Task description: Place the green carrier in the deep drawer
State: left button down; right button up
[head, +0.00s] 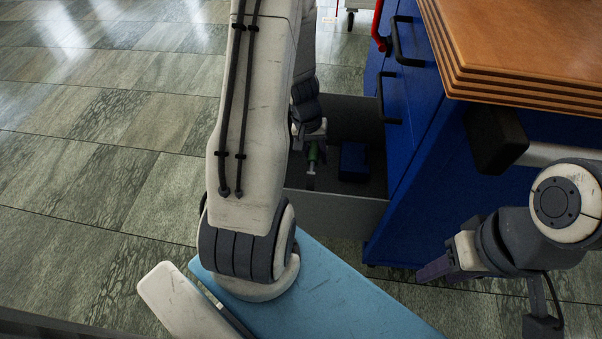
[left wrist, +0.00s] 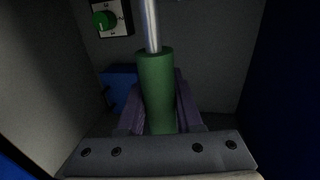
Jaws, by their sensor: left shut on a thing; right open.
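The green carrier (left wrist: 156,90) is a green cylinder with a silver rod coming out of one end. My left gripper (left wrist: 154,118) is shut on it, with a dark finger on each side. In the head view the left gripper (head: 314,146) reaches down into the open deep drawer (head: 335,213), and a bit of the green carrier (head: 313,153) shows there. I cannot tell whether the carrier touches the drawer floor. My right gripper (head: 436,268) is open and empty, beside the blue cabinet, outside the drawer.
A blue box (head: 354,161) lies in the drawer, right of the carrier; it also shows in the left wrist view (left wrist: 119,84). A plate with a green knob (left wrist: 104,19) is near the drawer's far end. The blue cabinet (head: 430,165) with a wooden top (head: 530,45) stands to the right.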

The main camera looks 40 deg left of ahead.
pick_arm(q)
jog(key=a+f+b, duration=0.1)
jog(key=f, duration=0.1)
jog(key=s+a+f+b, duration=0.1)
jog(key=a+f+b, duration=0.2)
jog(key=a+f, duration=0.1)
jog(key=f, duration=0.1)
jog(key=shift+s+a+b, duration=0.1)
jog(key=shift+s+b, duration=0.3)
jog(key=shift+f, duration=0.1)
jog(key=shift+f, duration=0.15)
jog(key=c, duration=0.6)
grip_release()
jog(key=shift+s+a+r+p, duration=0.3)
jog(key=shift+r+p, duration=1.05)
jog(key=shift+r, duration=0.65)
jog(key=shift+s+a+r+p, duration=0.15)
jog(key=shift+a+r+p, duration=0.2)
jog(key=shift+r+p, duration=1.35)
jog(key=shift+s+a+r+p, duration=0.3)
jog(key=shift+r+p, duration=0.65)
jog(key=shift+r, duration=1.4)
